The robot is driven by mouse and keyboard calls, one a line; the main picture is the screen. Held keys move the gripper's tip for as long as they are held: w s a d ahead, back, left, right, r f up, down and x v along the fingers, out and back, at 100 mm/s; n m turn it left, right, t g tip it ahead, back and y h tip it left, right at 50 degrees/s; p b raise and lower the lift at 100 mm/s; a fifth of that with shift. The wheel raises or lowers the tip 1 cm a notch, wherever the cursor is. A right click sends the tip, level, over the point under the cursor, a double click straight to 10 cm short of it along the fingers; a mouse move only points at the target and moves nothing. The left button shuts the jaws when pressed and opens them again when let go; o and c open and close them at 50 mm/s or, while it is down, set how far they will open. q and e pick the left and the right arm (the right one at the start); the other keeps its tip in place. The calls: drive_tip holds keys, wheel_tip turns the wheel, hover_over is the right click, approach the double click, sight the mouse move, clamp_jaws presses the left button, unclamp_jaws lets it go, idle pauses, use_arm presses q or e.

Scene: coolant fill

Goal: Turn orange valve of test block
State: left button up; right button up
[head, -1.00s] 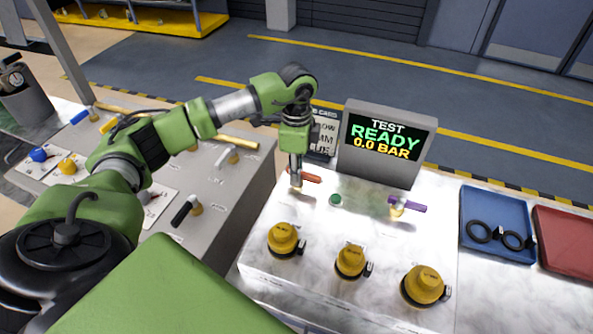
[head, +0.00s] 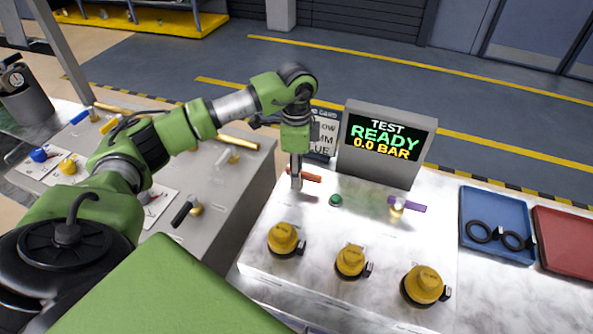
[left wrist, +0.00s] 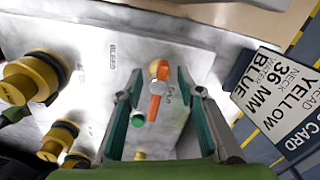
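The orange valve handle (head: 312,176) sits at the back left of the pale test block (head: 262,245), in front of the screen. My left gripper (head: 296,184) is over it, pointing down, and hides part of the valve. In the left wrist view, the fingers of my left gripper (left wrist: 160,78) are open. The orange handle (left wrist: 155,100) lies between them in the picture, with a visible gap on each side. I cannot tell how far the fingertips are above it. My right gripper is not in view.
The screen (head: 388,143) reads "TEST READY 0.0 BAR". A green button (head: 336,200) and a purple-handled valve (head: 408,205) are to the right. Yellow caps (head: 350,262) line the block's front. A card (head: 325,131) stands behind the gripper. A blue tray (head: 497,254) holds black rings.

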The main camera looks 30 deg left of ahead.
use_arm(q)
wheel_tip(320, 180, up, 12)
idle(0.6)
idle(0.4)
